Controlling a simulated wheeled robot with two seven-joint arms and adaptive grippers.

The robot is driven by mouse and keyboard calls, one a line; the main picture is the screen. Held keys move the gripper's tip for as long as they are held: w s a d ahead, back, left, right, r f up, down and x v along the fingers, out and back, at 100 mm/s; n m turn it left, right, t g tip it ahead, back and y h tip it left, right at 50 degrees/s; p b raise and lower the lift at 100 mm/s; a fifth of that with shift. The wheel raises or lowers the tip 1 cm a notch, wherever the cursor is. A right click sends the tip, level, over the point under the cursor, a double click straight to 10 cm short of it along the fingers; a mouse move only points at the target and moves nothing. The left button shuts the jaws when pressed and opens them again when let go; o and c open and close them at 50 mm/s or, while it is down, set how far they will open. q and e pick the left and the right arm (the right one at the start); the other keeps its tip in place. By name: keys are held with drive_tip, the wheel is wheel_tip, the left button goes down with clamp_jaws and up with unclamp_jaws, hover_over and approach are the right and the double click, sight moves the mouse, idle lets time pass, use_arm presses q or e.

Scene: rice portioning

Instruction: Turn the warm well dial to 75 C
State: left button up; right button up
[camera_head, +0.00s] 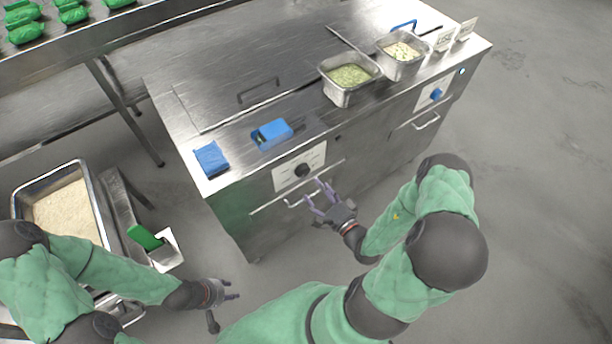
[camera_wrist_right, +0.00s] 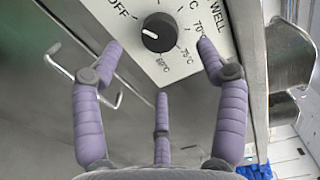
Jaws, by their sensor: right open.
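The warm well dial, a round black knob (camera_wrist_right: 159,32), sits on a white label plate (camera_wrist_right: 130,55) printed with OFF, WELL and temperatures including 70 C and 75 C. Its white mark points left in the right wrist view, on the OFF side and away from 75 C. In the head view the knob (camera_head: 302,170) is on the counter's front panel. My right gripper (camera_head: 317,190) is open and empty just in front of it, its spread fingers (camera_wrist_right: 160,65) framing the knob without visible contact. My left gripper (camera_head: 231,290) hangs low at left; its opening is unclear.
A bar handle (camera_head: 300,200) lies below the dial, close to my right fingers. A rice tray (camera_head: 98,200) is at left.

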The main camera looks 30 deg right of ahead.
sight(305, 174)
drive_tip(key=shift+w+a+b, duration=0.15)
drive_tip(key=shift+w+b, duration=0.25)
drive_tip(key=shift+w, duration=1.45)
drive_tip(key=shift+w+a+b, duration=0.15)
drive_tip(key=shift+w+b, duration=0.2)
drive_tip(key=shift+w, duration=1.45)
drive_tip(key=c, duration=1.1)
